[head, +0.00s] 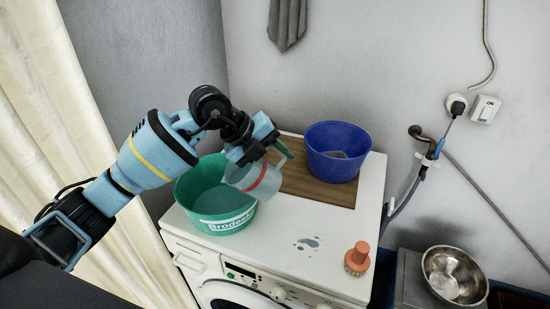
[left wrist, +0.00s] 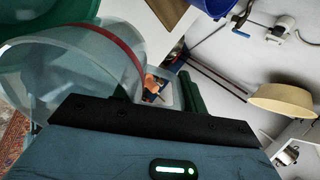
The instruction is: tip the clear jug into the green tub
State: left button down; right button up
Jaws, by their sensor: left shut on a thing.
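The green tub (head: 232,223) stands at the left of the white washing machine's top, with lettering on its front. I cannot tell whether liquid is leaving the jug. My right gripper is not in view.
A blue tub (head: 338,165) stands on a brown board (head: 310,190) behind the jug, on the washing machine (head: 290,255). A metal bowl (head: 455,275) is further right.

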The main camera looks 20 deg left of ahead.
pick_arm(q)
jog(key=shift+r, duration=0.1)
dwell(0.4)
jog(key=shift+s+a+r+t+h, duration=0.2)
jog(key=shift+a+t+h, duration=0.15)
jog(key=shift+h, duration=0.1)
jog(key=shift+s+a+r+t+h, duration=0.15)
jog(key=shift+a+t+h, duration=0.15)
jog(key=shift+h, duration=0.15)
dwell(0.9)
jog(key=shift+s+a+t+h, duration=0.35)
jog(key=shift+a+h, duration=0.15)
jog(key=shift+h, duration=0.1)
jog(key=shift+s+a+r+h, duration=0.1)
jog(key=shift+a+r+h, duration=0.1)
jog(key=shift+h, duration=0.1)
dwell(0.7)
